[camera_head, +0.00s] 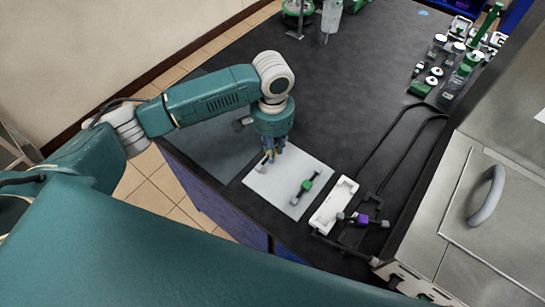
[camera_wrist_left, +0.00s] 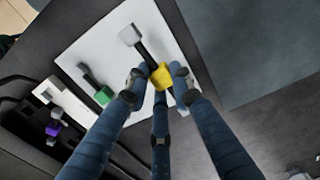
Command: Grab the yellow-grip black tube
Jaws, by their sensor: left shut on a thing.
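The yellow-grip black tube lies over the white mat (camera_head: 262,186), with its yellow grip (camera_wrist_left: 162,77) and grey end cap (camera_wrist_left: 130,36) clear in the left wrist view. My left gripper (camera_head: 269,155) points down at the left part of the mat. Its blue fingers (camera_wrist_left: 160,82) are shut on the yellow grip from both sides. In the head view the fingers hide most of this tube. I cannot tell whether the tube still touches the mat. My right gripper is in neither view.
A green-grip black tube (camera_head: 306,186) lies on the mat to the right. A white tray (camera_head: 334,205) and a purple-grip tube (camera_head: 362,220) are further right. Bottles (camera_head: 455,84) stand at the back right, near a steel unit with a handle (camera_head: 487,195). The middle bench is clear.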

